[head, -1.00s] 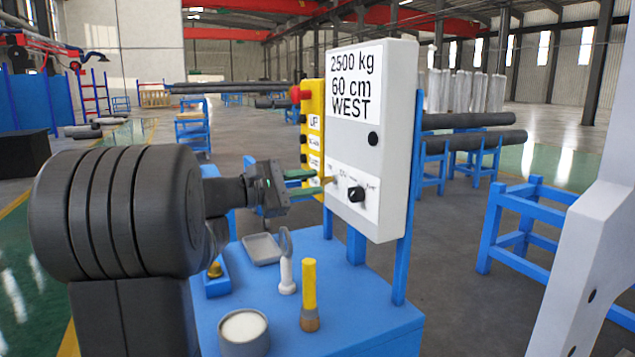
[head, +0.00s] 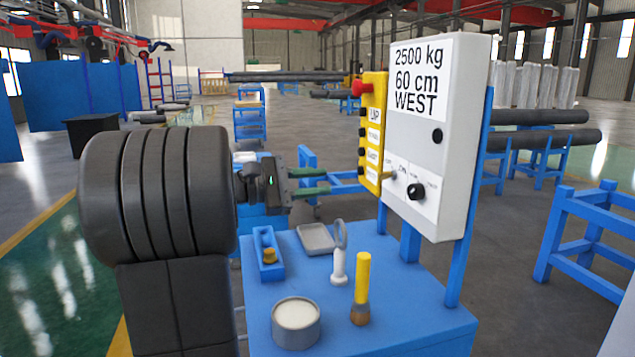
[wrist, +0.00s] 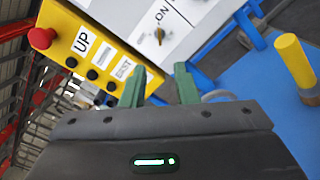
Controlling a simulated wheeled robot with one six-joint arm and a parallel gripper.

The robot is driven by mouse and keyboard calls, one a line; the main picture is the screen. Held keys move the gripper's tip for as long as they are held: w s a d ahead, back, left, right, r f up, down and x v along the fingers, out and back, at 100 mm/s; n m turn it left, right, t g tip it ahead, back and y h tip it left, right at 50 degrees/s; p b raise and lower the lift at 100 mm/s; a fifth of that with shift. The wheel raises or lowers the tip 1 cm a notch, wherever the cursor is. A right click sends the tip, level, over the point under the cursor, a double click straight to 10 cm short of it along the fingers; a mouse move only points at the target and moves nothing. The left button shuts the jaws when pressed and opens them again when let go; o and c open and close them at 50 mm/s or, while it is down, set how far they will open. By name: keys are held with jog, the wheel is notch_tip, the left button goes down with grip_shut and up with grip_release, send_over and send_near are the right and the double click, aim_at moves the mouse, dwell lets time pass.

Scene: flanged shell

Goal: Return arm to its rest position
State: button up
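My gripper (head: 328,181) is in the middle of the head view, its green fingers pointing right. The fingers are spread apart with nothing between them. In the wrist view the gripper (wrist: 160,78) also shows open and empty. The fingertips are left of the white control box (head: 437,130) and the yellow button pendant (head: 371,140), with a gap to both. The box bears the words "2500 kg 60 cm WEST", a small switch and a black knob (head: 416,191). The pendant carries a red button (head: 362,87) and several black ones.
Below the gripper, a blue bench (head: 400,320) holds a grey tray (head: 316,239), a blue holder (head: 268,256), a white-handled magnifier-like tool (head: 339,265), a yellow-handled brush (head: 361,285) and a round tin (head: 296,322). Blue posts carry the box.

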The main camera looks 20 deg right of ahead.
aim_at(380, 176)
jog(key=d, duration=0.4)
jog(key=s+d, duration=0.1)
jog(key=d, duration=0.4)
jog(key=d+b, duration=0.1)
jog(key=d, duration=0.3)
jog(key=shift+s+d, duration=0.25)
jog(key=shift+d, duration=0.15)
